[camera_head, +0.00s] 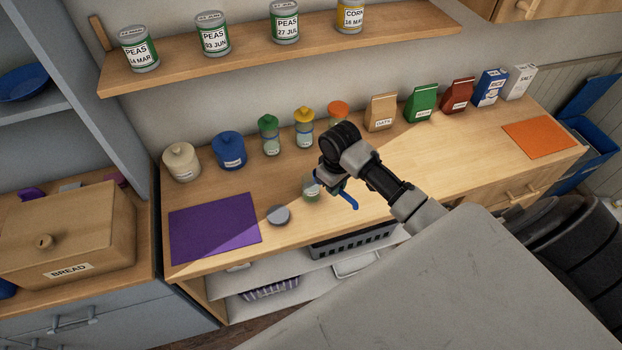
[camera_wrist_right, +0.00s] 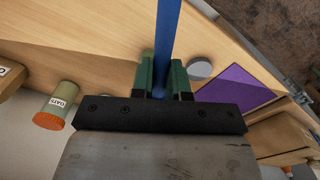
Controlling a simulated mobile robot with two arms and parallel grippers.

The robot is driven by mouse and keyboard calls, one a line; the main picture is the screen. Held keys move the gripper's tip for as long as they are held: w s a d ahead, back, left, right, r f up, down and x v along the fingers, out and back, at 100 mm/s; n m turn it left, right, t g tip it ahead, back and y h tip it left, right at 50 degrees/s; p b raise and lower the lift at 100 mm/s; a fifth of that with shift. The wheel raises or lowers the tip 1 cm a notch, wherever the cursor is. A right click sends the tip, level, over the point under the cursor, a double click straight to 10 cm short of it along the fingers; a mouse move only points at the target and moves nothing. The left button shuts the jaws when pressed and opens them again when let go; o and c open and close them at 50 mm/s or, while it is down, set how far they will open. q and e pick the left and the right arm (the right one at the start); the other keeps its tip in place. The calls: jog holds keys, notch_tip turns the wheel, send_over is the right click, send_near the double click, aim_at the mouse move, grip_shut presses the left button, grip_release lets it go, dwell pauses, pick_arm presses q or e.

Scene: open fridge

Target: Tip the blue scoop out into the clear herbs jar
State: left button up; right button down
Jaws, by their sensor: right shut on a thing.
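My right gripper (camera_head: 338,184) is above the wooden counter and shut on the blue scoop (camera_head: 349,201). In the right wrist view the scoop's blue handle (camera_wrist_right: 168,35) runs between the green fingers of the gripper (camera_wrist_right: 166,80). The scoop's bowl and any contents cannot be made out. An open clear jar (camera_head: 311,189) stands on the counter just left of the gripper, partly hidden by it; its label is not readable. A round grey lid (camera_head: 279,215) lies left of this jar and also shows in the wrist view (camera_wrist_right: 200,68). My left gripper is out of view.
A purple mat (camera_head: 214,228) lies on the left of the counter. Along the back stand canisters (camera_head: 229,150), jars with green (camera_head: 269,135), yellow (camera_head: 304,127) and orange (camera_head: 338,108) lids, then bags and boxes. An orange mat (camera_head: 540,138) lies right. The front-middle counter is mostly clear.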

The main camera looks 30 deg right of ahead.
jog(key=shift+s+a+r, duration=0.4)
jog(key=shift+s+a, duration=0.05)
jog(key=shift+s, duration=0.3)
jog(key=shift+s+a+r, duration=0.35)
jog(key=shift+s+a, duration=0.05)
jog(key=shift+s, duration=0.4)
jog(key=shift+s+a+r, duration=0.4)
jog(key=shift+s+a, duration=0.05)
jog(key=shift+s, duration=0.3)
